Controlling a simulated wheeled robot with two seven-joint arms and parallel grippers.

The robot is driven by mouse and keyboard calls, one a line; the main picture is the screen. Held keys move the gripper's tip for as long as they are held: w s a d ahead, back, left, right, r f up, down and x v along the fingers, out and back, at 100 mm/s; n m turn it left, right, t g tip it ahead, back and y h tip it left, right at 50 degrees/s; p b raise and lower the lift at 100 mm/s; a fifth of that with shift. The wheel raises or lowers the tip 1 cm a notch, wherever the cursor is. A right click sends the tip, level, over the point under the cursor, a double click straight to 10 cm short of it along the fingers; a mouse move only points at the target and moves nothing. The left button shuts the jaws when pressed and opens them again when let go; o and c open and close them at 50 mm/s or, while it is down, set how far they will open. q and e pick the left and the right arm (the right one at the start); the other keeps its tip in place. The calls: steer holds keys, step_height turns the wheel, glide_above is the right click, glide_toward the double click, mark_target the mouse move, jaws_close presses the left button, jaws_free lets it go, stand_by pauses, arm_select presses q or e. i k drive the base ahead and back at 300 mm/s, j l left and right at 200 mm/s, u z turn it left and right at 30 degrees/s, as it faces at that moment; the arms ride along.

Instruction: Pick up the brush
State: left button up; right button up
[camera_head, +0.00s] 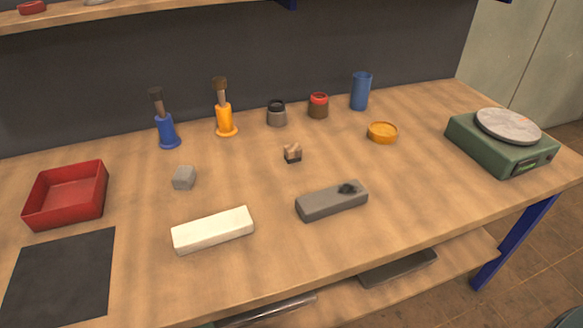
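A small block with a light wooden top and a dark underside (292,153) lies in the middle of the table; it looks like a small brush, but it is too small to be sure. A blue holder (167,132) and an orange holder (226,122) stand upright at the back left. Each has a brown stem with a dark tip pointing up, which could also be a brush. Neither of my grippers shows in the head view.
The wooden table (260,200) also bears a red tray (67,195), dark mat (60,278), grey cube (184,178), white block (213,230), grey block (331,201), two small jars, blue cup (361,91), yellow dish (382,132) and green scale (503,142). A shelf overhangs the back.

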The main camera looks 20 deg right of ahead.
mark_target(293, 153)
steer(key=k+l+u, duration=0.1)
steer(key=l+u, duration=0.15)
steer(key=l, duration=0.15)
steer(key=k+l+u, duration=0.1)
steer(key=l+u, duration=0.15)
steer(key=l, duration=0.15)
steer(key=k+l+u, duration=0.15)
steer(key=l+u, duration=0.15)
steer(key=k+l+u, duration=0.25)
steer(key=l, duration=0.15)
steer(key=i, duration=0.05)
